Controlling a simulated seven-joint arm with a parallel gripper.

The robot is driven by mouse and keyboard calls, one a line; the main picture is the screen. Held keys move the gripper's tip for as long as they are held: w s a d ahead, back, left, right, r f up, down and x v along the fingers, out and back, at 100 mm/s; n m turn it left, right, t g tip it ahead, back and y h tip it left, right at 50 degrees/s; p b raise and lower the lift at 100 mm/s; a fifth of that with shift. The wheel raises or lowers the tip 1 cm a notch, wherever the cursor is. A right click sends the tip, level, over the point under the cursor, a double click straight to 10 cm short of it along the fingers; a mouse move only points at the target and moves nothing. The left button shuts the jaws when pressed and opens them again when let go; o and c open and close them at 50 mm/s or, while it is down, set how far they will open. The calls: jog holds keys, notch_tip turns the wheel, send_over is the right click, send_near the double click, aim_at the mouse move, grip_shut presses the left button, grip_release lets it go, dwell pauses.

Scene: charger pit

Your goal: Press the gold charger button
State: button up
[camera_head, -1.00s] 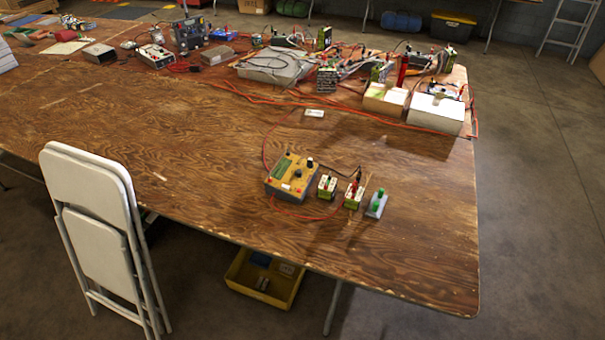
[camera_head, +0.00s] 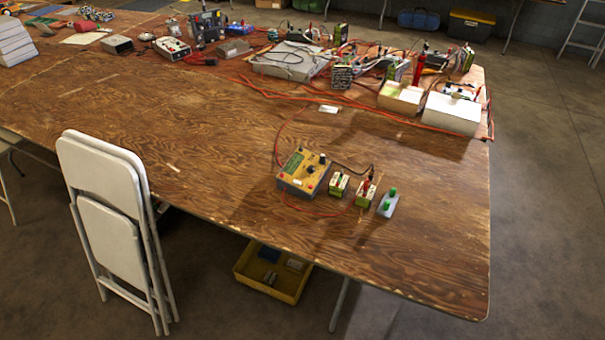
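The gold charger (camera_head: 296,164) is a small box with a yellow-gold top and grey sides on the near part of the wooden table (camera_head: 400,250). Its top has a green panel, a black knob (camera_head: 322,158) and a small reddish spot that may be a button (camera_head: 310,169). The details are too small to tell for sure. A red wire and a dark wire run from it. My gripper is not in view.
Right of the charger stand two small green-and-white blocks (camera_head: 338,185) and a grey piece with green knobs (camera_head: 387,203). Cables and boxes crowd the far side. A yellow bin (camera_head: 262,285) is underneath.

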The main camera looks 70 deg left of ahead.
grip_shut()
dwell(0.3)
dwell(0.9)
